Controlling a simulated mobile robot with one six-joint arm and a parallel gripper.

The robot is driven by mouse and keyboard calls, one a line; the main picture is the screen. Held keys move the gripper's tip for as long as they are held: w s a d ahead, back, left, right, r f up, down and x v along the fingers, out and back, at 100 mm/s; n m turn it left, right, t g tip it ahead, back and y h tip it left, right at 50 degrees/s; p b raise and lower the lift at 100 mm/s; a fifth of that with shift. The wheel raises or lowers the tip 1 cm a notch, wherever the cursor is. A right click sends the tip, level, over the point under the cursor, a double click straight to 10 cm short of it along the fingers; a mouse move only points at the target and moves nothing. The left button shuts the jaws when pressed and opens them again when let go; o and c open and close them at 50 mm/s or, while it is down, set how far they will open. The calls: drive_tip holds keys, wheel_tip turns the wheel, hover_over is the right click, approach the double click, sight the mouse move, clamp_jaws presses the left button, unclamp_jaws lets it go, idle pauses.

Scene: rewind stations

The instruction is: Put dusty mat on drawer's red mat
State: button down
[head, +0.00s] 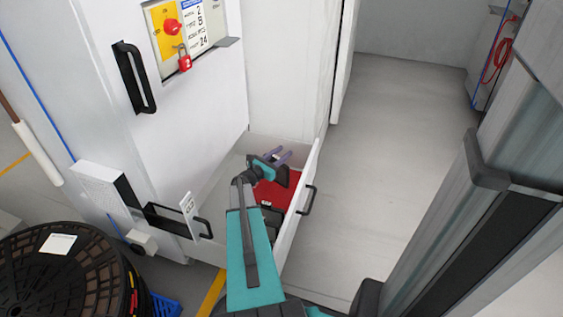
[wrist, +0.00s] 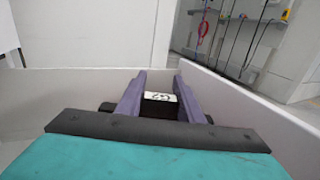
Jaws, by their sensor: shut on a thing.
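The red mat (head: 272,190) lies in the open white drawer (head: 294,220), partly hidden by my arm. My gripper (head: 281,155) is over the drawer's far part, its purple fingers pointing away. In the wrist view the fingers (wrist: 160,86) are shut on a black thing with a white marked label (wrist: 160,98). I cannot tell whether this is the dusty mat; its underside is hidden. I see no other mat clearly. A small dark thing with a white label (head: 266,203) shows near the red mat's near edge, beside my arm.
The drawer's walls stand close around my gripper. A white cabinet with a black handle (head: 134,77) and a red padlock (head: 184,62) stands left. A black round stack (head: 68,275) is at lower left. Open grey floor (head: 390,130) lies right of the drawer.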

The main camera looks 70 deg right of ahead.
drive_tip(key=shift+f+b, duration=0.7)
drive_tip(key=shift+f, duration=1.5)
drive_tip(key=c, duration=1.2)
unclamp_jaws()
drive_tip(key=shift+r, duration=0.1)
drive_tip(key=p+v, duration=0.2)
drive_tip(key=v, duration=0.5)
drive_tip(key=shift+a+p, duration=0.25)
drive_tip(key=shift+p, duration=0.05)
drive_tip(key=shift+w+r, duration=0.1)
drive_tip(key=shift+r, duration=0.05)
